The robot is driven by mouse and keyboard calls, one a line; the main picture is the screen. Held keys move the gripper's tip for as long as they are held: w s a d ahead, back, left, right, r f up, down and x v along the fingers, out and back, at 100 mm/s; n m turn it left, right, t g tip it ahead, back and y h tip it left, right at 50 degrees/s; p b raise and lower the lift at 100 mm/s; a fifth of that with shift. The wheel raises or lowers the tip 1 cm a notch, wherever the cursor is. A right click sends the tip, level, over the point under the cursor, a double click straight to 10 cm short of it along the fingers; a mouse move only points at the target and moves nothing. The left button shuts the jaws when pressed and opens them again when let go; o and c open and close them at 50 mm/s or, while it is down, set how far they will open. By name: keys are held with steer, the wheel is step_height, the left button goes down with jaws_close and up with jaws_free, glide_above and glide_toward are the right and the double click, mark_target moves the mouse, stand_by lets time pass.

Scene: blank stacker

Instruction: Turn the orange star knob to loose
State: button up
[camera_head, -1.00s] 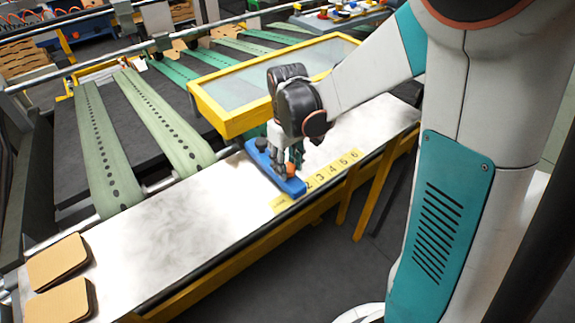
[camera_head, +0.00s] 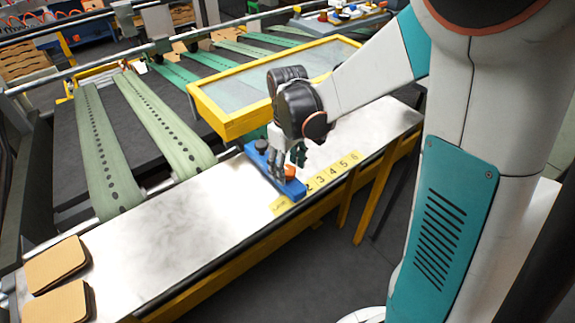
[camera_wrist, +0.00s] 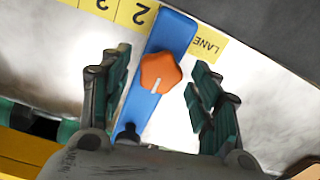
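The orange star knob (camera_head: 290,172) sits on a blue bar (camera_head: 293,188) that lies across the pale metal ledge. In the wrist view the knob (camera_wrist: 161,72) shows a short white mark on its lower part, pointing down and slightly left. My gripper (camera_head: 287,160) is open, its fingers pointing down just above the knob. In the wrist view its green-padded fingers stand to the left and right of the knob, with a gap on each side. No "loose" marking is legible.
A black knob (camera_head: 262,145) stands at the bar's far end. A yellow numbered lane strip (camera_head: 334,171) runs along the ledge's front edge. A yellow-framed clear box (camera_head: 222,118) stands behind. Brown cards (camera_head: 58,265) lie at the ledge's left end.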

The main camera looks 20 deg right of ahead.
mark_target(288, 170)
step_height(288, 170, up, 12)
stand_by(0.8)
steer(key=s+f+m+t+b, duration=0.5)
steer(key=s+f+t+b, duration=0.2)
steer(key=s+f+b, duration=0.4)
steer(key=s+b, duration=0.2)
steer(key=s, duration=0.2)
steer(key=shift+f+m, duration=0.2)
steer(key=shift+m, duration=0.1)
